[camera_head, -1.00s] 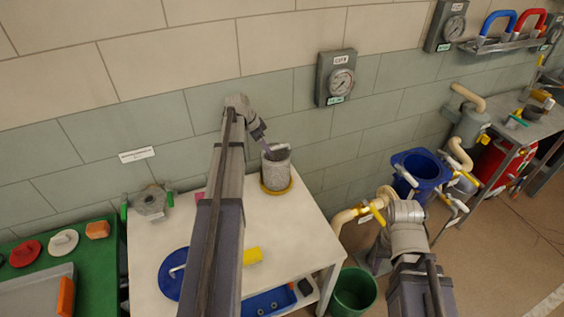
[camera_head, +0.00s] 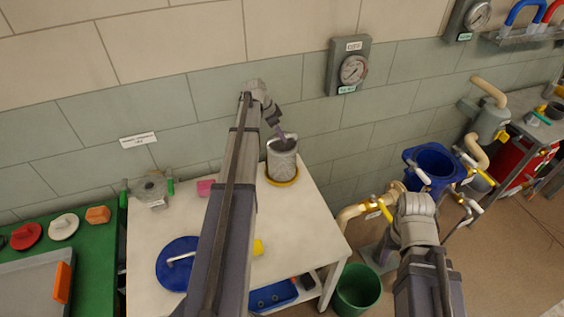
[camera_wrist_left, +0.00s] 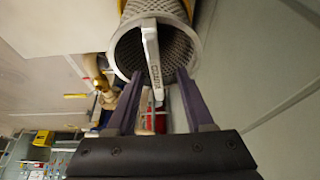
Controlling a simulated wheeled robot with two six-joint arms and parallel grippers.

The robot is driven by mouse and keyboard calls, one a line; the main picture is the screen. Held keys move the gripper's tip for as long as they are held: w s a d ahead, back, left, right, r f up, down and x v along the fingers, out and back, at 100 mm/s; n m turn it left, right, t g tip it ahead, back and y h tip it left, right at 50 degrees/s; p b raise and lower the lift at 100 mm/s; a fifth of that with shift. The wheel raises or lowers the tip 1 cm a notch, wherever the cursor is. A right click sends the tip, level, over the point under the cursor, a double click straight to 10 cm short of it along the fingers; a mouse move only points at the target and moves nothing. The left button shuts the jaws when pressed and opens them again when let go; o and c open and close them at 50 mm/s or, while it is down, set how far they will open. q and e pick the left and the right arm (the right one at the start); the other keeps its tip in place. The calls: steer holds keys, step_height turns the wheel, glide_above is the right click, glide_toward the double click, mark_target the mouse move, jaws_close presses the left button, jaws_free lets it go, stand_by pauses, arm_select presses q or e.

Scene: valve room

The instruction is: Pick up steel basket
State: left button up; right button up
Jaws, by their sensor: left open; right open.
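The steel basket (camera_head: 282,160) is a grey mesh cylinder with a flat top handle. It stands upright in a yellow ring (camera_head: 283,178) on the white table (camera_head: 300,225), near the wall. My left gripper (camera_head: 285,141) is open just above the basket, pointing down at its top. In the left wrist view, the basket (camera_wrist_left: 190,45) shows its open mouth. Its pale handle (camera_wrist_left: 152,58) crosses that mouth, in line with the gap between the two open fingers (camera_wrist_left: 158,100). I cannot tell contact. My right arm shows at the right; its fingers are hidden.
A blue disc lid (camera_head: 178,268), a pink block (camera_head: 205,188) and a grey flanged fitting (camera_head: 150,190) are on the table. A green bin (camera_head: 357,290) stands on the floor to its right. Pipes and a blue funnel (camera_head: 432,165) stand further right. A gauge (camera_head: 350,68) hangs above.

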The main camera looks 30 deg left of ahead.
mark_target(282, 155)
arm_select(q)
steer(key=b+x, duration=0.4)
steer(key=x, duration=0.1)
steer(key=shift+s+d+f+b, duration=0.1)
steer(key=shift+s+f+b, duration=0.05)
steer(key=shift+b, duration=0.2)
jaws_close()
stand_by(1.2)
